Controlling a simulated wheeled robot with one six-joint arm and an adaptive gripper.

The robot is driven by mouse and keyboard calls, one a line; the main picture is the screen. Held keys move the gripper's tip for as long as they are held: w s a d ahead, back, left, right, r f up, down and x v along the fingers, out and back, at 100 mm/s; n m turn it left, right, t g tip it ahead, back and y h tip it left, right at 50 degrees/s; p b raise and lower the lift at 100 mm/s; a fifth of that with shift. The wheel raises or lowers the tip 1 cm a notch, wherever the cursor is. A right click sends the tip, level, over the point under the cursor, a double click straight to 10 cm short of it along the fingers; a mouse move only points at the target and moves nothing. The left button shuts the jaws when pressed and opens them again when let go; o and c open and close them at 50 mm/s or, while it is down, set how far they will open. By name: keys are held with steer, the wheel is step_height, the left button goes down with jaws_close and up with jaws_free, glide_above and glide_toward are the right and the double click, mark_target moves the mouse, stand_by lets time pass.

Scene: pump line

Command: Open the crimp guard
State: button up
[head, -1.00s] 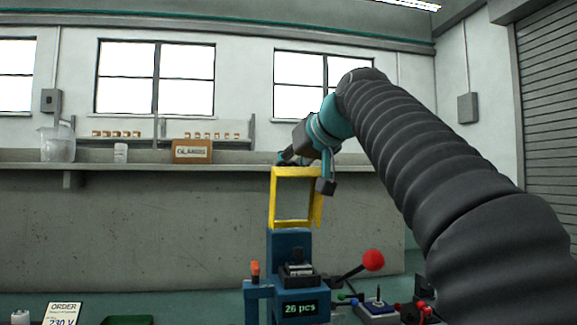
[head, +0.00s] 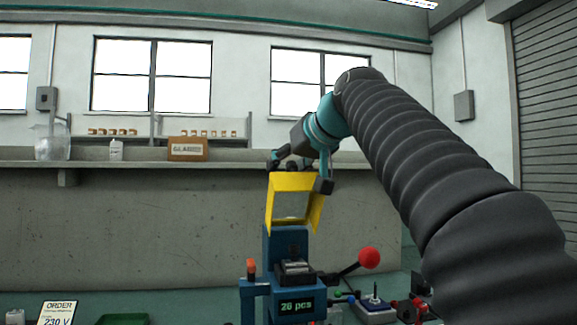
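The crimp guard (head: 294,181) is a yellow frame with a clear pane. It stands raised above the blue crimp press (head: 285,245), with its top edge tilted back. My gripper (head: 299,174) is at the guard's top edge, with one dark finger at its right corner and the other behind or above its left side. The fingers are spread apart. The press has a dark crimp head (head: 295,271), a display reading about 26 pcs and a lever with a red ball knob (head: 369,258).
An orange-tipped post (head: 252,267) stands at the press's left. A small device with a pin (head: 375,305) and a red-handled tool (head: 412,307) lie to the right. An order card (head: 58,312) and a green tray (head: 123,319) are at left. A shelf (head: 230,158) runs behind.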

steer(key=v, duration=1.2)
stand_by(0.3)
